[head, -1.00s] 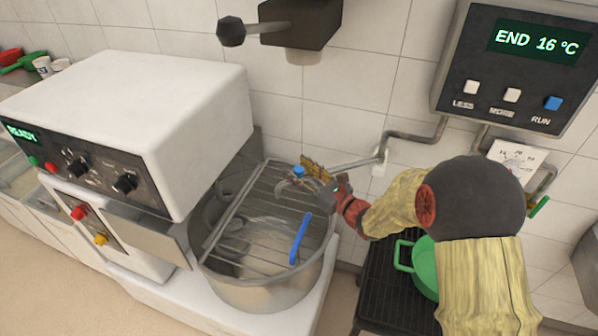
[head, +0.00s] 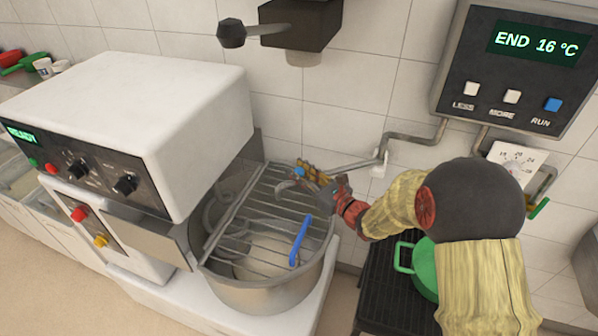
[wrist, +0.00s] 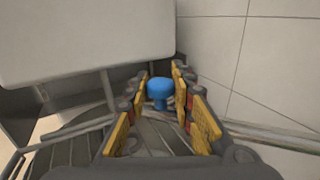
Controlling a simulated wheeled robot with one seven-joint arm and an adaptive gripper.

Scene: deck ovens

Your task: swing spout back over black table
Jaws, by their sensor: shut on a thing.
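The metal spout (head: 345,167) runs left from the wall pipe, and its curved end (head: 284,187) hangs over the mixer bowl (head: 268,296). A blue knob (head: 299,172) sits near the spout's end; it also shows in the wrist view (wrist: 159,90), between the yellow finger pads. My gripper (head: 309,172) is shut on the spout at this end, above the bowl's wire guard; the exact contact is partly hidden by the fingers. The black table (head: 375,314), with a slatted top, stands right of the bowl, partly hidden by my arm. A green pot (head: 405,257) stands on it.
The wire guard with a blue handle (head: 300,240) covers the bowl. The white mixer head (head: 150,110) stands at left. A dark box with a lever (head: 300,25) and a control panel reading END 16 °C (head: 515,65) are on the tiled wall.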

